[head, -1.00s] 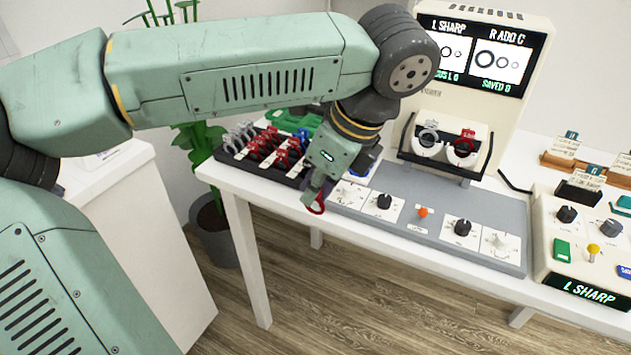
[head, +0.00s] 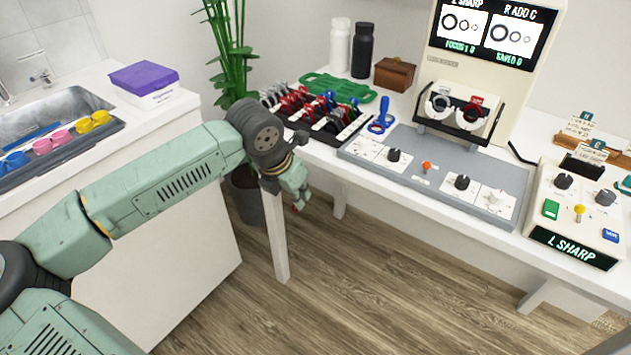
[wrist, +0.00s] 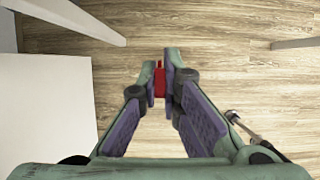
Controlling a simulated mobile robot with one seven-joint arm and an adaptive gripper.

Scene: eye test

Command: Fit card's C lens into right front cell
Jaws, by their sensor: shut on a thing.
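My gripper (head: 297,201) hangs low in front of the table's left front edge, over the floor. It is shut on a red lens (wrist: 160,80), seen edge-on between the fingertips in the wrist view; a bit of its red (head: 295,207) shows in the head view. Its letter cannot be read. The trial frame (head: 457,132) stands below the screen. Its left cell (head: 437,106) has a grey-tabbed ring and its right cell (head: 472,117) a red-tabbed one. The screen (head: 513,35) reads "R ADD C". Small cards (head: 597,155) stand at the right; their fine print is unreadable.
The lens rack (head: 345,134) holds several red, grey and blue lenses at the table's left. A grey knob panel (head: 425,187) fills the table's front. A sink counter stands at left. Open floor (head: 330,290) lies below my gripper.

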